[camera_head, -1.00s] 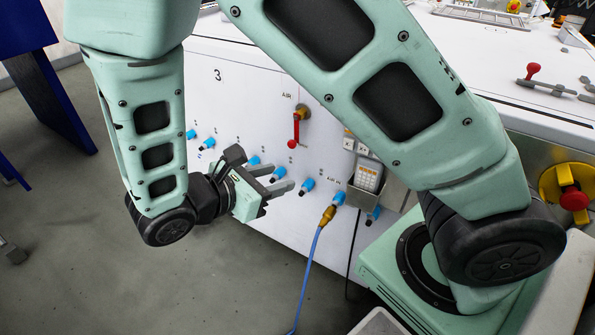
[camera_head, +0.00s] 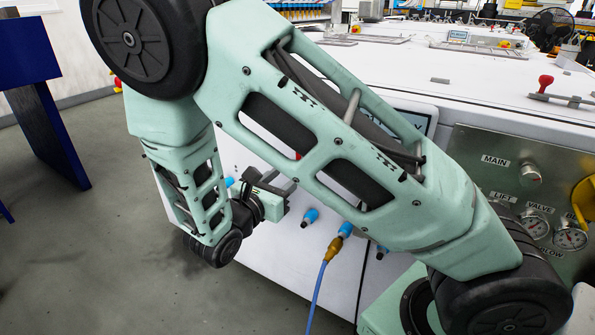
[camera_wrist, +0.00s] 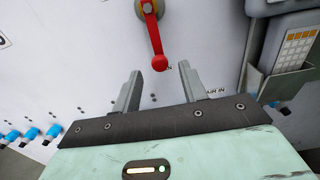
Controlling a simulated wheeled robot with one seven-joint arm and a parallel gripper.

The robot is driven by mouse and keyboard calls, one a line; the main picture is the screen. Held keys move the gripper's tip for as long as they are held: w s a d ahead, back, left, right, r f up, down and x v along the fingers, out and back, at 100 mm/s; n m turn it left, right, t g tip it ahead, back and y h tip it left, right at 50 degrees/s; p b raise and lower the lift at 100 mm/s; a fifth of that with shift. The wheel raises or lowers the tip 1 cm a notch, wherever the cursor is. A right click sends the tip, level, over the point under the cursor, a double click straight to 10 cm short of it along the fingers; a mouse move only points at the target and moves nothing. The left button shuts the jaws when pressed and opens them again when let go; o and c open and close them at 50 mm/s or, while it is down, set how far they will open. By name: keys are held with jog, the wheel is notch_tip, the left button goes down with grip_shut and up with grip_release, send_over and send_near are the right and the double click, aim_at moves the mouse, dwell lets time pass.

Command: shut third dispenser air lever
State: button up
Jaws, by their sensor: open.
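The red air lever (camera_wrist: 155,40) hangs down from its brass valve (camera_wrist: 147,6) on the white panel in the wrist view. Its round red end sits in the picture just above the gap between my fingertips, with no contact visible. My gripper (camera_wrist: 158,72) is open and empty, its two grey fingers pointing at the panel. In the head view my gripper (camera_head: 282,190) is low beside the panel, partly hidden by my arm. There, only a small red patch, perhaps the lever (camera_head: 298,155), shows through an opening in my arm.
Blue air fittings (camera_head: 310,216) line the panel's lower part, and a blue hose (camera_head: 318,285) hangs from one brass connector. A holder with a keypad device (camera_wrist: 295,50) is right of the lever. A gauge panel (camera_head: 510,190) stands at right. Open floor lies at left.

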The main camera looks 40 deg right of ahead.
jog(key=b+x, duration=0.1)
jog(key=x, duration=0.5)
jog(key=shift+d, duration=0.3)
grip_shut()
